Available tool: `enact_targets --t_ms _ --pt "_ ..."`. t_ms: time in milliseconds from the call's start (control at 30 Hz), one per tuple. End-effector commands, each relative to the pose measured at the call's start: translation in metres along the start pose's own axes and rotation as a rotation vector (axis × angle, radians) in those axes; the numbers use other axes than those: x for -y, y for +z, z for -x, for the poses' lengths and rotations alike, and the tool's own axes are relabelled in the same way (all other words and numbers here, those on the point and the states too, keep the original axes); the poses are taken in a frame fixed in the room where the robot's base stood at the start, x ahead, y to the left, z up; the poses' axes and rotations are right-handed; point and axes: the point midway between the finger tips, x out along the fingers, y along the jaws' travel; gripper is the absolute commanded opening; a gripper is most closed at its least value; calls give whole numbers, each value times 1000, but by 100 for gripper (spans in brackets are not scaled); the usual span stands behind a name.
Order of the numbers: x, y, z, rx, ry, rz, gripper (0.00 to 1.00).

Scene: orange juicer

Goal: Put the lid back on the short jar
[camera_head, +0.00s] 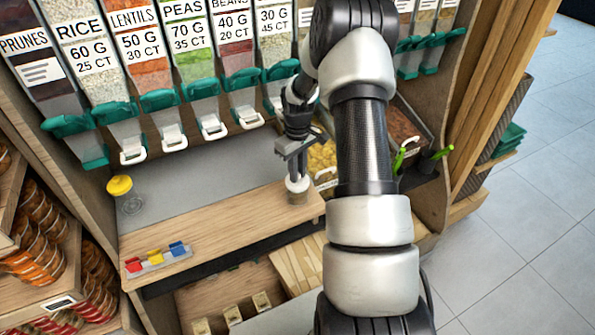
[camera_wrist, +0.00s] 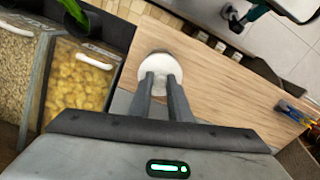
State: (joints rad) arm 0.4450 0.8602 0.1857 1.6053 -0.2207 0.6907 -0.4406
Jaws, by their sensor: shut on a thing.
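My gripper (camera_head: 297,176) is shut on a white round lid (camera_head: 299,185), near the right end of the wooden counter. In the wrist view the two fingers (camera_wrist: 160,82) meet on the white lid (camera_wrist: 165,64). A short clear jar (camera_head: 298,198) stands right under the lid on the counter. The lid lies over the jar's top; I cannot tell whether it is fully seated.
A clear jar with a yellow lid (camera_head: 120,186) stands on the grey surface at the left. Red, yellow and blue clips (camera_head: 156,257) sit at the wooden counter's (camera_head: 225,225) front left. Dispensers (camera_head: 160,65) line the back; bins of yellow food (camera_wrist: 80,75) adjoin the counter. The counter's middle is clear.

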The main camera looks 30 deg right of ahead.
Motion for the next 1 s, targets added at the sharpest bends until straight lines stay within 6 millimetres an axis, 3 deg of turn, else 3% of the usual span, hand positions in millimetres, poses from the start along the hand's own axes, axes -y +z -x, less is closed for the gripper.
enact_targets --t_ms 933,967,1000 --pt "0 0 -1 0 0 0 0" --pt "0 0 -1 0 0 0 19" --pt "0 0 -1 0 0 0 26"
